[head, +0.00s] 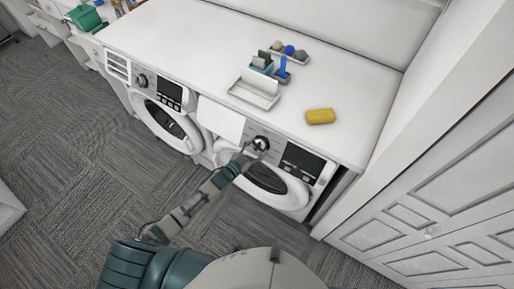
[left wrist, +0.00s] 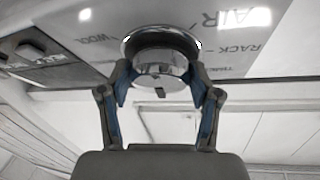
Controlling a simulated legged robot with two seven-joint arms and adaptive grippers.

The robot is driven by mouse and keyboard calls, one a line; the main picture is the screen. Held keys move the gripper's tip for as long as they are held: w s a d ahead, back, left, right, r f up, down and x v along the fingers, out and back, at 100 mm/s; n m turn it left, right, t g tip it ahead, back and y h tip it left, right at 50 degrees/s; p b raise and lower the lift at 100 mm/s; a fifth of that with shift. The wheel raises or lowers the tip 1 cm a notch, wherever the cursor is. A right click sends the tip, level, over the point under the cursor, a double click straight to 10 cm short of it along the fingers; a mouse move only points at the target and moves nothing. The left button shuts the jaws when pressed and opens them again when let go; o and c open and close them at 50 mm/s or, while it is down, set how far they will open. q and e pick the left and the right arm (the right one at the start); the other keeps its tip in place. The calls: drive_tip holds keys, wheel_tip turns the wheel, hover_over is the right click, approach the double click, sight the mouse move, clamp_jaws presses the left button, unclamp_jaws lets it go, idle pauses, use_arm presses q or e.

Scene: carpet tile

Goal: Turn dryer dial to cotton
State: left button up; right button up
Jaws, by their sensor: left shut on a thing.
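The dryer (head: 272,183) is the right of two white front-loading machines under the counter. Its round silver dial (head: 261,143) sits on the upper panel, left of a dark display. In the left wrist view the chrome dial (left wrist: 160,50) lies between the blue-padded fingers of my left gripper (left wrist: 160,82), which is shut on it from both sides. A small dark mark shows on the dial's face. Words such as WOOL, AIR and RACK show on the panel around it; I cannot read cotton. In the head view my left gripper (head: 249,152) is at the dial. My right gripper is not seen.
A second machine (head: 160,115) stands to the left. White panelled doors (head: 440,215) stand close on the right. Grey carpet (head: 70,150) is open at left.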

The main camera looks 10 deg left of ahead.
use_arm(q)
drive_tip(key=m+g, duration=0.1)
drive_tip(key=m, duration=0.1)
drive_tip(key=m+g+h, duration=0.1)
drive_tip(key=m, duration=0.2)
drive_tip(key=shift+w+a+r+h+p, duration=0.1)
drive_tip(key=shift+a+r+h+p, duration=0.1)
drive_tip(key=shift+h+p, duration=0.15)
drive_tip(key=shift+m+g+h+p, duration=0.25)
drive_tip(key=shift+m+g+p, duration=0.55)
drive_tip(key=shift+m, duration=1)
drive_tip(key=shift+f, duration=0.15)
drive_tip(key=o, duration=1.1)
drive_tip(key=shift+o, duration=0.2)
drive_tip(key=v, duration=1.2)
